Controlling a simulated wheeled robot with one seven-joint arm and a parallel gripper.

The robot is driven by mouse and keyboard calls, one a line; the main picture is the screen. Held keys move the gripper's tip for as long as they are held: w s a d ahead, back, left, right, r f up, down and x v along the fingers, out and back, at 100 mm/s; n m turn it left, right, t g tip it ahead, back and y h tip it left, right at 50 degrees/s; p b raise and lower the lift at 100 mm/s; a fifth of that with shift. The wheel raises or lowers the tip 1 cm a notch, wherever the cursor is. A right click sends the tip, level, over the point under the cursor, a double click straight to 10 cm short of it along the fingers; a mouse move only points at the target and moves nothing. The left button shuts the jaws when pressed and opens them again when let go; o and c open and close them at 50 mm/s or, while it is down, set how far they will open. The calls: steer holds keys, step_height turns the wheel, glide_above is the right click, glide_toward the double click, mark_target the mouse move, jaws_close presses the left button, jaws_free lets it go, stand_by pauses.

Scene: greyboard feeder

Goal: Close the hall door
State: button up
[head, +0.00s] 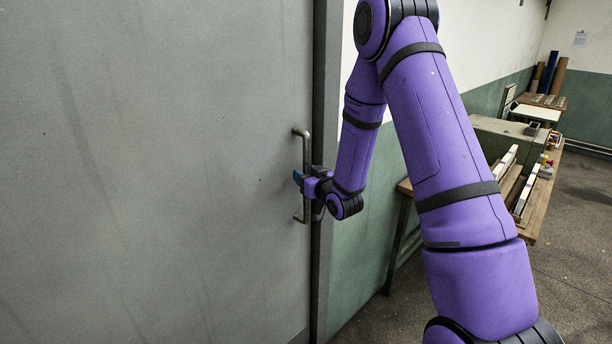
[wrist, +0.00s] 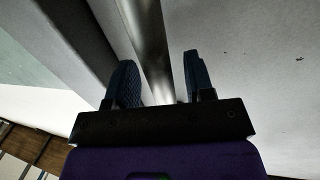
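The grey hall door (head: 160,170) fills the left half of the head view. Its upright metal bar handle (head: 305,148) is near the door's right edge, and it also shows in the wrist view (wrist: 146,30). My gripper (head: 299,178) is at the lower half of the handle. In the wrist view, the two dark blue fingers of my gripper (wrist: 158,75) stand on either side of the bar, with a gap showing at each side. The fingers are open around the handle and not clamped on it. I cannot tell whether the door is fully shut.
The dark door frame (head: 326,120) and a white and green wall (head: 368,235) are right of the door. A wooden workbench (head: 537,212) with long pieces and small items stands further right. Open floor (head: 575,270) shows at the lower right.

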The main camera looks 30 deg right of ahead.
steer(key=s+d, duration=0.1)
steer(key=s, duration=0.9)
steer(key=shift+s, duration=0.4)
steer(key=shift+r, duration=0.1)
steer(key=s+a+r+g+h, duration=0.1)
steer(key=s+r+g, duration=0.2)
steer(key=r, duration=0.4)
steer(key=s+a+r+g+h, duration=0.2)
steer(key=s+r+g, duration=0.1)
steer(key=r, duration=0.4)
steer(key=s+a+r+g, duration=0.1)
steer(key=s+r+g, duration=0.1)
steer(key=s, duration=0.6)
steer(key=s+a+r+g, duration=0.2)
steer(key=s+r, duration=0.1)
steer(key=s, duration=0.5)
steer(key=s+a+r+m+g+y, duration=0.1)
steer(key=s+a+r+g, duration=0.1)
steer(key=s, duration=0.6)
steer(key=shift+r+g, duration=0.3)
steer(key=shift+r, duration=0.25)
steer(key=shift+d, duration=0.1)
